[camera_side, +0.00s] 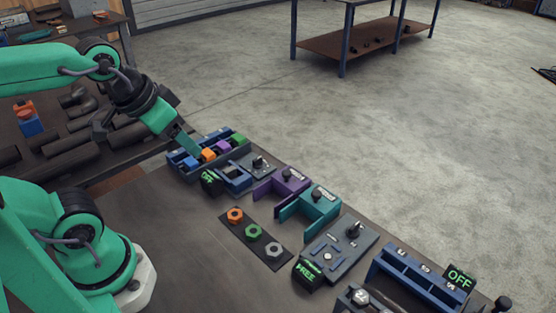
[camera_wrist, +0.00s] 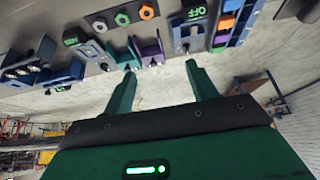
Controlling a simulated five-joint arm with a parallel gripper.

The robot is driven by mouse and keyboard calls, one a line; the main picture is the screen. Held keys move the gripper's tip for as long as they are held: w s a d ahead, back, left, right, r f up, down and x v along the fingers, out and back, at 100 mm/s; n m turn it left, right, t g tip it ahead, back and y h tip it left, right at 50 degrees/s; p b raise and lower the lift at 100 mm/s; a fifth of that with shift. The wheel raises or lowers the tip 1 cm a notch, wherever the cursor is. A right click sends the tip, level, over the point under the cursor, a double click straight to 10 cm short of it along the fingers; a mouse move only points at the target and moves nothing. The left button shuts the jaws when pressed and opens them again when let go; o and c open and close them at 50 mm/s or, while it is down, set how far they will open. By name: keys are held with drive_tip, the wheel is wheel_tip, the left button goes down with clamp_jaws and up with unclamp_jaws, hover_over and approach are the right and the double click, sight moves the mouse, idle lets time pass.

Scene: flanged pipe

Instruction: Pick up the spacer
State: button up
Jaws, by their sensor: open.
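No part is marked as the spacer, and I cannot tell for sure which one it is. A blue tray (camera_side: 177,172) holds small blue (camera_side: 190,163), orange (camera_side: 208,154), purple (camera_side: 224,146) and green (camera_side: 238,139) blocks. Orange (camera_side: 235,215), green (camera_side: 253,232) and grey (camera_side: 273,250) hex nuts lie in a row on a dark strip. My gripper (camera_side: 187,143) is in the air near the tray's back left side. In the wrist view my gripper (camera_wrist: 161,75) is open with nothing between its teal fingers. The blocks and nuts appear beyond the fingertips there.
A purple bracket (camera_side: 285,187) and a teal bracket (camera_side: 315,208) stand right of the nuts. A grey plate (camera_side: 340,247) with knobs, a "FREE" sign (camera_side: 307,274) and a blue rack (camera_side: 415,280) with an "OFF" sign (camera_side: 459,279) are nearer the front. Dark pipes (camera_side: 65,152) lie at left. Bench left of the nuts is clear.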

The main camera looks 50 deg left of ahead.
drive_tip(key=shift+o, duration=0.4)
drive_tip(key=shift+w, duration=0.1)
drive_tip(key=g, duration=0.5)
hover_over(188, 162)
drive_tip(key=f, duration=1.2)
drive_tip(key=shift+w+d+f, duration=0.1)
drive_tip(key=shift+d+f, duration=0.1)
drive_tip(key=shift+f, duration=0.2)
drive_tip(key=shift+a+f+g, duration=0.2)
drive_tip(key=shift+a+g, duration=0.05)
drive_tip(key=shift+g, duration=0.05)
drive_tip(key=shift+f, duration=0.1)
drive_tip(key=shift+f, duration=1.25)
drive_tip(key=shift+f, duration=0.1)
